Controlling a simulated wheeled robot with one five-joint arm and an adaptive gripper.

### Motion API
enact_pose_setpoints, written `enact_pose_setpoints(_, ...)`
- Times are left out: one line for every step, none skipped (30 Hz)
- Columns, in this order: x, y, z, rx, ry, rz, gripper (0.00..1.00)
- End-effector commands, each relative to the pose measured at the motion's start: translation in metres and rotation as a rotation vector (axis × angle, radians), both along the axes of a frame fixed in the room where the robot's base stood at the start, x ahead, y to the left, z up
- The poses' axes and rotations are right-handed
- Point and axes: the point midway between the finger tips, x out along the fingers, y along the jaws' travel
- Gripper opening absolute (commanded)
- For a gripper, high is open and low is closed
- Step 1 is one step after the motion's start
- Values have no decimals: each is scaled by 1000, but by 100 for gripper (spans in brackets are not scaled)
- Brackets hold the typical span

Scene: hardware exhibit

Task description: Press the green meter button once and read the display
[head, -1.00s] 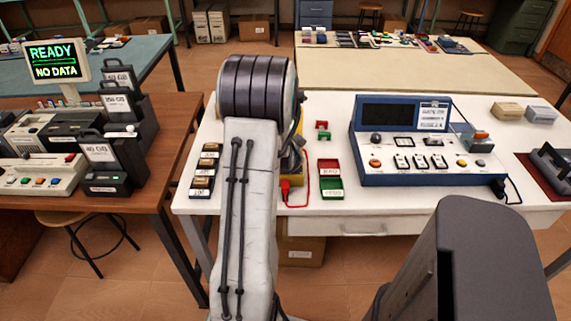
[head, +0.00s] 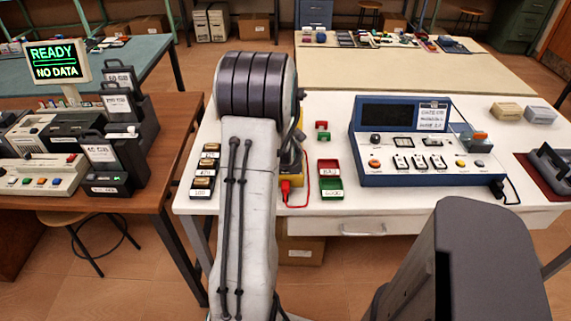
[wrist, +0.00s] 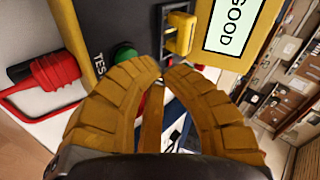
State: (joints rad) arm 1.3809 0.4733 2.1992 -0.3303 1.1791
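The meter (wrist: 95,18) fills the upper wrist view, with a dark face and yellow edging. Its green button (wrist: 124,54) sits by a partly hidden "TES…" label. The near side of the button is hidden by a finger. The display (wrist: 231,22) reads "GOOD". My gripper (wrist: 162,71) is shut, its brown ribbed fingertips meeting just right of and below the button in the picture. Contact with the button cannot be told.
A red plug (wrist: 45,80) with a red lead is at the meter's left. On the white table (head: 345,110) stand red and green trays (head: 329,167) and a blue console (head: 415,178). A screen (head: 57,62) at left reads "READY NO DATA".

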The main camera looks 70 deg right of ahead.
Motion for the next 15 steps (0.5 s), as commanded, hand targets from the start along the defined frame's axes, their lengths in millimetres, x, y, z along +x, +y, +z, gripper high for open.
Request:
enact_pose_setpoints(0,0,3,-1,0,0,0)
enact_pose_setpoints(0,0,5,-2,0,0,0)
enact_pose_setpoints(0,0,7,-2,0,0,0)
enact_pose_setpoints(0,0,9,-2,0,0,0)
enact_pose_setpoints(0,0,12,-2,0,0,0)
enact_pose_setpoints(0,0,15,-3,-1,0,0)
enact_pose_setpoints(0,0,17,-2,0,0,0)
enact_pose_setpoints(0,0,20,-2,0,0,0)
enact_pose_setpoints(0,0,24,-2,0,0,0)
enact_pose_setpoints(0,0,26,-2,0,0,0)
enact_pose_setpoints(0,0,29,-2,0,0,0)
enact_pose_setpoints(0,0,32,-2,0,0,0)
enact_pose_setpoints(0,0,35,-2,0,0,0)
enact_pose_setpoints(0,0,38,-2,0,0,0)
enact_pose_setpoints(0,0,41,-2,0,0,0)
